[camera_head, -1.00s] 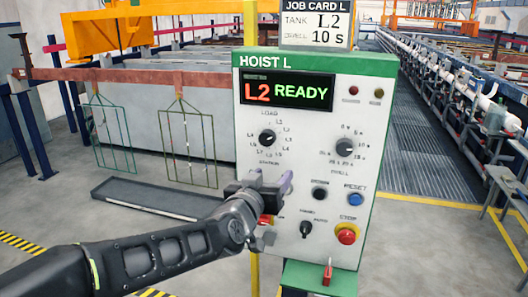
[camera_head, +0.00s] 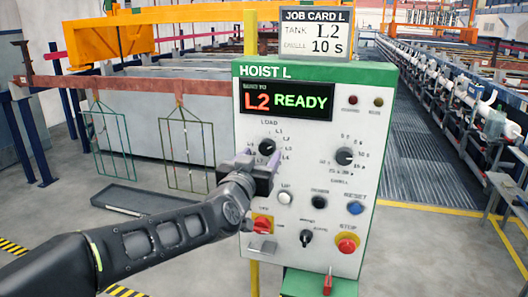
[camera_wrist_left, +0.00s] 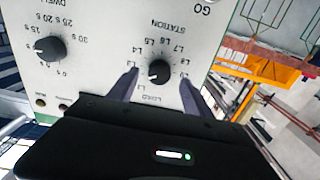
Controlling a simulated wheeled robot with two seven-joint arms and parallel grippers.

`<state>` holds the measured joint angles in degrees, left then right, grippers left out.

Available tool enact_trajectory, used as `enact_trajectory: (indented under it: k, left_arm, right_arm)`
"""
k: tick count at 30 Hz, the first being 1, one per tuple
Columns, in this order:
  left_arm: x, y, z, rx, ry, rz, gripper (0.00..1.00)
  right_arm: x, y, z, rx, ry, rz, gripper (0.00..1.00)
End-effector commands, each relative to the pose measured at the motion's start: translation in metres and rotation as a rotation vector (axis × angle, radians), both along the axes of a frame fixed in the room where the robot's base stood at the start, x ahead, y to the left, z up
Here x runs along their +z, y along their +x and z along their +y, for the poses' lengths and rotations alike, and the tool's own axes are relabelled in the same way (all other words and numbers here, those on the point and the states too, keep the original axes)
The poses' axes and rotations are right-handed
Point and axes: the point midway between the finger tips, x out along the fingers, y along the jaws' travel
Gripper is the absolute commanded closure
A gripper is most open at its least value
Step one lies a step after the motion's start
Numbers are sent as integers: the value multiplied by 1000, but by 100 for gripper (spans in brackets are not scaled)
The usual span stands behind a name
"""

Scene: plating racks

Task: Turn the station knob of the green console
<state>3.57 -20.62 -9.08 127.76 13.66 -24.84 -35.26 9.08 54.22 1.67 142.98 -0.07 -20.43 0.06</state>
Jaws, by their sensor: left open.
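The green console (camera_head: 385,150), marked HOIST L, stands ahead with a white face and a green frame. Its display (camera_head: 287,101) reads L2 READY. The black station knob (camera_head: 267,147) is on the upper left of the face, ringed by L labels. It also shows in the left wrist view (camera_wrist_left: 159,71), upside down. My left gripper (camera_head: 261,161) is open at the console face, just below the knob in the head view. In the wrist view its two fingers stand on either side of the knob, with gaps visible. My right gripper is not in view.
The dwell knob (camera_head: 344,156) is to the right of the station knob. Push buttons, a red stop button (camera_head: 347,243) and a red-yellow switch (camera_head: 263,224) sit below. A job card (camera_head: 315,32) on top reads tank L2, 10 s. Hanging frames (camera_head: 187,150) stand behind left.

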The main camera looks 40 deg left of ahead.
Motion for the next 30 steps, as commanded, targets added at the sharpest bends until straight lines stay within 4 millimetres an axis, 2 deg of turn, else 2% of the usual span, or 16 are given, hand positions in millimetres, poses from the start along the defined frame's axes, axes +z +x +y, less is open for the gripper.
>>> enact_trajectory:
  k: [1, 6, 16, 30]
  left_arm:
    - [0, 9, 1, -3, 2, 3, 41]
    - [0, 26, 8, -1, 1, 1, 41]
    - [0, 31, 10, -1, 2, 1, 41]
    - [0, 30, 10, -1, 1, 0, 79]
  right_arm:
    - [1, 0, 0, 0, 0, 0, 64]
    - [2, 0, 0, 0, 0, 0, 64]
    - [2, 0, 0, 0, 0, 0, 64]
    - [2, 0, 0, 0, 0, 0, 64]
